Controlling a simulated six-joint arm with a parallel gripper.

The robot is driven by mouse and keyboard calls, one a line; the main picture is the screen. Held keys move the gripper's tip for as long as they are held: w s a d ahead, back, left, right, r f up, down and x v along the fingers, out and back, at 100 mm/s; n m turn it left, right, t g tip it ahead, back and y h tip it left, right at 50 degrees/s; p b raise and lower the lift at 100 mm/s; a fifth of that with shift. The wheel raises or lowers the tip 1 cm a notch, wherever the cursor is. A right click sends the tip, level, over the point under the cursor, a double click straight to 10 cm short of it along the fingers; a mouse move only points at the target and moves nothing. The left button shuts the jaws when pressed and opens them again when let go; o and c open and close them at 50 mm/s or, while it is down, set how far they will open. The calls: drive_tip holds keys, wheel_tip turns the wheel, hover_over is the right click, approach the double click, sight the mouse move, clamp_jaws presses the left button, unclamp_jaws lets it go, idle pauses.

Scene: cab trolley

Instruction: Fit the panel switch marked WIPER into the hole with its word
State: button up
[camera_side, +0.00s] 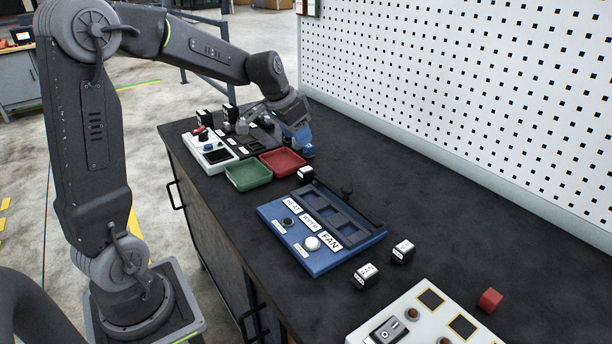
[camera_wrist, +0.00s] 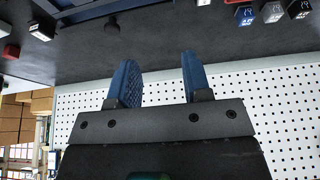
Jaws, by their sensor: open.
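The blue panel (camera_side: 284,243) lies mid-bench, with word plates that seem to read HEAT, WIPER and FAN beside a row of dark square holes (camera_side: 338,216). Small black switches with white marked faces stand loose: one behind the panel (camera_side: 305,174), and two at its front right (camera_side: 365,276) (camera_side: 403,251). Their words are too small to read surely, so I cannot tell which is WIPER. My gripper (camera_side: 300,140) is at the bench's far end, behind the red tray. In the wrist view its blue fingers (camera_wrist: 160,82) are apart with nothing between them.
A green tray (camera_side: 247,185) and red tray (camera_side: 302,165) stand near my gripper, beside a white panel (camera_side: 211,163). Another white panel (camera_side: 415,306) and a red block (camera_side: 490,300) are at the front right. A perforated wall (camera_side: 470,90) bounds the back. Bench right of the blue panel is mostly clear.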

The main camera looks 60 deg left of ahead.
approach(308, 169)
drive_tip(key=x, duration=0.4)
drive_tip(key=shift+f, duration=0.3)
drive_tip(key=shift+x, duration=2.95)
drive_tip(key=shift+r, duration=0.1)
drive_tip(key=c, duration=0.7)
drive_tip(key=shift+r, duration=0.1)
